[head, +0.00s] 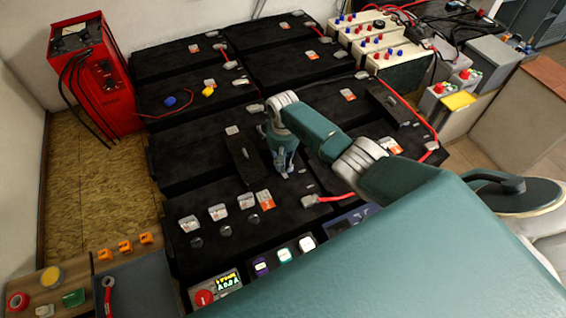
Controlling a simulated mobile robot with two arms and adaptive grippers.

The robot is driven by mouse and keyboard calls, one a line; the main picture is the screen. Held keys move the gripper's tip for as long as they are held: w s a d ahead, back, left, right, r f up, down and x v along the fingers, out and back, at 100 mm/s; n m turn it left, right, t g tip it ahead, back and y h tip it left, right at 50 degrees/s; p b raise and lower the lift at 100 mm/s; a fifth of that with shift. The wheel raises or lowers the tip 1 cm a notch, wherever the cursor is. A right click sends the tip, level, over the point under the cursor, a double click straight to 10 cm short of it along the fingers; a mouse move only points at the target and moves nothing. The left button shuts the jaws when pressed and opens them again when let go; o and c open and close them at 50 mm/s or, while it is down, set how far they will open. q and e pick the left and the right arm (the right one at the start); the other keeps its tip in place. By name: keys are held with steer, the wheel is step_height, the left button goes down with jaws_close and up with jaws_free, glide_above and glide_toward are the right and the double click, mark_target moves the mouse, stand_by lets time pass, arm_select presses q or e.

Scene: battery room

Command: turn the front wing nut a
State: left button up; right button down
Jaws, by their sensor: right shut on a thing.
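My right arm reaches in from the right, and its teal gripper (285,170) points down at the top of the front black battery (215,190). The gripper is shut, with its fingertips low at the battery top, to the right of a raised black bar (244,155). The front wing nut a is hidden at the fingertips and too small to make out; the jaws are closed on it there. My left gripper is not in view.
Small pale pieces (218,212) and dark round caps (225,232) lie on the front battery. A red cable (340,197) runs at its right. A red charger (95,75) stands at the left. A control panel (216,290) and a tool tray (135,285) are in front.

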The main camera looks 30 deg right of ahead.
steer(key=shift+w, duration=0.1)
steer(key=c, duration=1.7)
jaws_free()
steer(key=shift+o, duration=0.2)
step_height(320, 180, up, 12)
